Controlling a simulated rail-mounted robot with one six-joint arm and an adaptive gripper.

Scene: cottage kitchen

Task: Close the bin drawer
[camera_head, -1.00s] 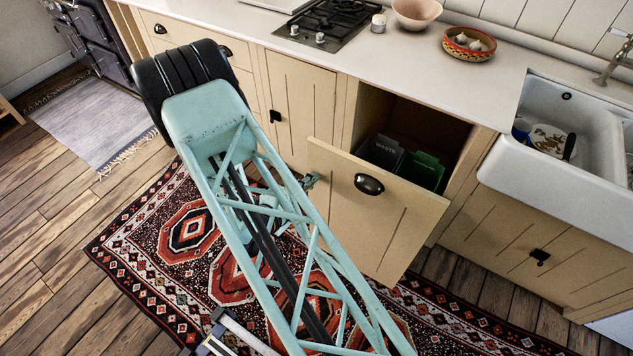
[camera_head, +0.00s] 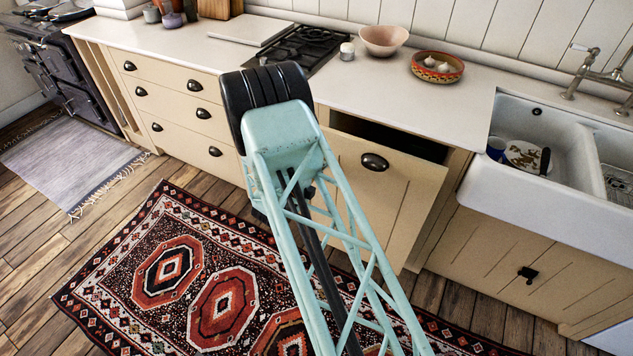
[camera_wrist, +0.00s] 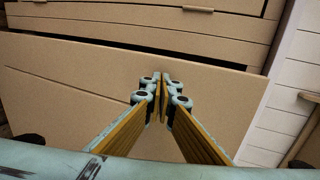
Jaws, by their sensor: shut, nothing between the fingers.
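The bin drawer (camera_head: 400,205) has a cream front with a dark cup handle (camera_head: 374,162). In the head view it stands partly out of the cabinet under the counter, with a dark gap above its front edge. The bins inside are hidden. My arm crosses the drawer's left side, and my gripper is hidden behind it in that view. In the wrist view my gripper (camera_wrist: 163,82) is shut and empty, its fingertips pointing at a large tan panel (camera_wrist: 75,90). I cannot tell whether they touch it.
The white sink (camera_head: 540,210) is right of the drawer, its front jutting out. A gas hob (camera_head: 302,45), pink bowl (camera_head: 383,40) and patterned bowl (camera_head: 437,68) stand on the counter (camera_head: 400,100). A patterned rug (camera_head: 165,270) covers the floor in front.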

